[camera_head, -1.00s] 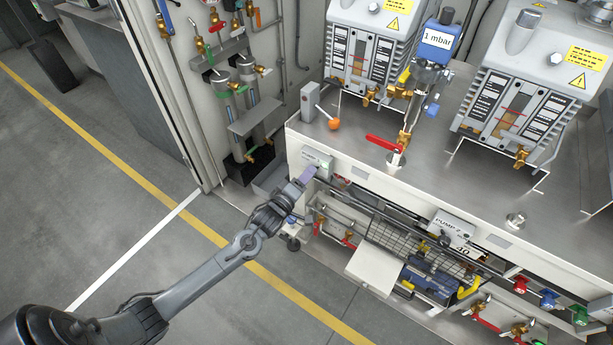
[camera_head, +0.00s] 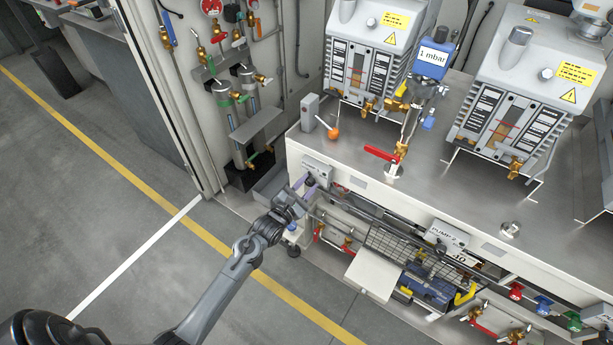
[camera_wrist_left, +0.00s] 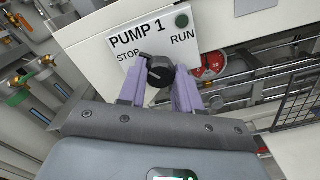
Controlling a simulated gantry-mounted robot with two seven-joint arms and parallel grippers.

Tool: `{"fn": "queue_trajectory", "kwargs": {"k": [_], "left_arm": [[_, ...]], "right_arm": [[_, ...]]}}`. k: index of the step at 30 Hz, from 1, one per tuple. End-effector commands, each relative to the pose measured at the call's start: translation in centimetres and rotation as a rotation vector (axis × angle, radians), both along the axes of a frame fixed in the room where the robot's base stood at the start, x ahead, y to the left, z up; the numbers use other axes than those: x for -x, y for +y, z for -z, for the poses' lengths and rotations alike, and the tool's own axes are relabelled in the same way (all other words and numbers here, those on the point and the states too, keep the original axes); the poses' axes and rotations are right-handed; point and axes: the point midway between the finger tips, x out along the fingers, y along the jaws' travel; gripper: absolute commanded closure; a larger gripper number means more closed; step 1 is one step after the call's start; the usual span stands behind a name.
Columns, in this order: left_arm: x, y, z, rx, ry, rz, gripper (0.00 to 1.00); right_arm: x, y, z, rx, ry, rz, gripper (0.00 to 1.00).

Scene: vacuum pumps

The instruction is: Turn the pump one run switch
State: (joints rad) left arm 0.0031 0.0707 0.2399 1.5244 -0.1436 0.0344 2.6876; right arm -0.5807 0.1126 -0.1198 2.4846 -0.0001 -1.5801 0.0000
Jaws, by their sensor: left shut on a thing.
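The pump one switch is a black round knob (camera_wrist_left: 160,72) on a light panel marked PUMP 1 (camera_wrist_left: 141,34), with STOP on the left and RUN on the right. The knob's raised pointer leans up and left, towards STOP. A dark green round lamp (camera_wrist_left: 182,20) sits above RUN. My left gripper (camera_head: 309,183) is at this panel on the bench's left front. In the left wrist view its two purple fingers (camera_wrist_left: 160,78) are shut on the knob, one on each side. My right gripper is in neither view.
The bench top (camera_head: 440,190) carries two grey pumps, a red-handled valve (camera_head: 381,152) and an orange-tipped lever (camera_head: 333,133). Under the panel are pipes, a wire guard (camera_head: 390,242) and a red gauge (camera_wrist_left: 211,65). A second panel marked PUMP 2 (camera_head: 447,236) is further right. Floor is clear at left.

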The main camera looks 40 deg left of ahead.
Motion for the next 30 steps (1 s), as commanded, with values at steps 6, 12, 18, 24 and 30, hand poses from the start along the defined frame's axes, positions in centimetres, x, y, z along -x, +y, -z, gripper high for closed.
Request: {"fn": "queue_trajectory", "kwargs": {"k": [6, 12, 18, 24, 30], "left_arm": [[0.0, 0.0, 0.1, 0.106, -0.011, 0.001, 0.44], [0.0, 0.0, 0.0, 0.103, -0.011, 0.002, 0.39], [0.0, 0.0, 0.0, 0.102, -0.011, 0.002, 0.39], [0.5, -0.1, -0.2, 0.101, -0.011, 0.0, 0.39], [1.2, -0.2, -0.2, 0.101, -0.01, 0.001, 0.39]], "right_arm": [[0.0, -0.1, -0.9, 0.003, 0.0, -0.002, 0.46], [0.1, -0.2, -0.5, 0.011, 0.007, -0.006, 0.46], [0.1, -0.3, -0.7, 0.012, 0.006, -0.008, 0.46], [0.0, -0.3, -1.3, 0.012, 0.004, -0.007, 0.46], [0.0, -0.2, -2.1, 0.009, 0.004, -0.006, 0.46]]}}
